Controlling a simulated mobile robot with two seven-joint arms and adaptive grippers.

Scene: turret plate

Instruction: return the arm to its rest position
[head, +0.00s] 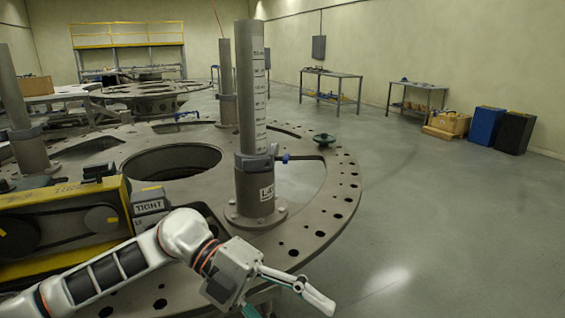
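My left arm comes in from the lower left, in front of the large round turret plate (335,200). My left gripper (290,309) is near the bottom edge of the head view, by the plate's near right rim. Its fingers are spread and nothing shows between them; the lower finger is partly cut off by the frame. My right gripper is not in view.
An upright post (251,110) with a scale and a blue-handled clamp (256,160) stands on the plate behind my gripper. A yellow-and-black belt unit (65,228) lies left, beside my arm. The floor (430,230) at right is clear.

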